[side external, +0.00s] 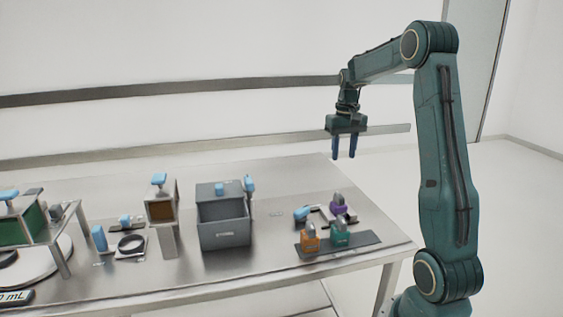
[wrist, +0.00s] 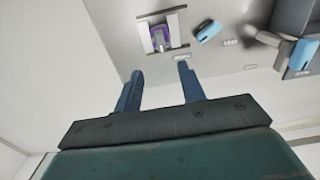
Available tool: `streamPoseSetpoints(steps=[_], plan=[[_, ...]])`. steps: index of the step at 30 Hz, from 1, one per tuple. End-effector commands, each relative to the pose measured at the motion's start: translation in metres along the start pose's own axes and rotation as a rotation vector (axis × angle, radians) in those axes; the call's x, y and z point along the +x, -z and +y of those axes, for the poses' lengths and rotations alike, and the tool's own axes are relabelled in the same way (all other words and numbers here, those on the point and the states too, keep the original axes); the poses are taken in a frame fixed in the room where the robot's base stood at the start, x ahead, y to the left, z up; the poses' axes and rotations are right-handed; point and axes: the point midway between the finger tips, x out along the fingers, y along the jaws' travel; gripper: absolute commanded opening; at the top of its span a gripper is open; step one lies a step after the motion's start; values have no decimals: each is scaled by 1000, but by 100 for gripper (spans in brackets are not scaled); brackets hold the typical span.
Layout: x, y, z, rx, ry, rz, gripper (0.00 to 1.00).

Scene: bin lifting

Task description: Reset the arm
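My gripper (side external: 344,147) hangs from the raised green arm, high above the back right of the steel table (side external: 285,182). Its two blue fingers point down, and a clear gap shows between them. In the wrist view my gripper (wrist: 160,85) is also open, with nothing between the fingers. It touches none of the objects on the table.
A grey bin (side external: 224,230) stands mid-table. To its right are a dark mat (side external: 345,250) with orange and green blocks, a purple block (side external: 338,208) and a blue piece (side external: 301,213). A brown-fronted stand (side external: 161,211) is left of the bin. The air around my gripper is free.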

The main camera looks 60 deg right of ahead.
Motion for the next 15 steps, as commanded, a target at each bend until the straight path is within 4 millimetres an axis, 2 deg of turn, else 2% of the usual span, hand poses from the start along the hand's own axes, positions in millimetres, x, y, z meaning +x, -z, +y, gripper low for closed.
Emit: streamPoseSetpoints(steps=[11,15], plan=[[-2,0,-1,-2,0,1,40],[-7,-4,-8,-17,-1,12,40]])
